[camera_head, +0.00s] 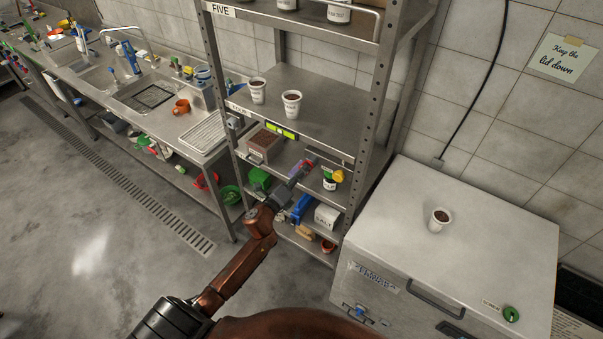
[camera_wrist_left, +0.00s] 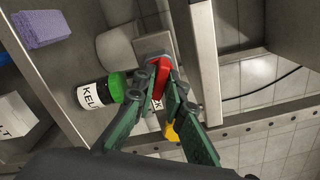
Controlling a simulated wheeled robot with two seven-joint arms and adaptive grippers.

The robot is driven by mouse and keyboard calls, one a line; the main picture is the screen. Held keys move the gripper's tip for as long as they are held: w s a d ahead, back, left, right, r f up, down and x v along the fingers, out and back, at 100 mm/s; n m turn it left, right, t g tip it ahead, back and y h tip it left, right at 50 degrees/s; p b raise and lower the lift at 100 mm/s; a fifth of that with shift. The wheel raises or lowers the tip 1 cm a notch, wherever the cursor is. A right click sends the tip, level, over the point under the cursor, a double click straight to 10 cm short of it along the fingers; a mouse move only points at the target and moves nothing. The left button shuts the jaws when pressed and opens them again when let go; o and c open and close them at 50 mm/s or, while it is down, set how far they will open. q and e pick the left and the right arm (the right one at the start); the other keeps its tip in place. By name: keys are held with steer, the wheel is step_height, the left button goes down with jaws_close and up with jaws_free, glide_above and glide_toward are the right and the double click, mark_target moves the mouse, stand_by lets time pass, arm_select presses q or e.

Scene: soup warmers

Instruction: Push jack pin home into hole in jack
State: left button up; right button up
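My left gripper (camera_head: 301,172) reaches into the lower part of the shelf rack. In the left wrist view its fingers (camera_wrist_left: 162,88) close around a red piece (camera_wrist_left: 162,76), which looks like the jack pin's handle. The red piece also shows at the gripper's tip in the head view (camera_head: 307,163). Just beyond it is a grey metal block (camera_wrist_left: 155,44), possibly part of the jack. The hole is not visible, and I cannot tell how deep the pin sits. A yellow piece (camera_wrist_left: 171,132) shows below the fingertips. My right gripper is not in view.
A labelled jar with a green lid (camera_wrist_left: 117,88) stands close beside the left finger. A rack upright (camera_wrist_left: 198,60) is close on the right. A purple cloth (camera_wrist_left: 40,28) lies at upper left. Cups (camera_head: 292,103) stand on the shelf above. A steel chest (camera_head: 470,215) stands right.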

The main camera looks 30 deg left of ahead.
arm_select(q)
steer(key=o, duration=0.4)
steer(key=shift+s, duration=0.1)
steer(key=s+a, duration=0.1)
steer(key=s, duration=1)
steer(key=shift+s, duration=0.4)
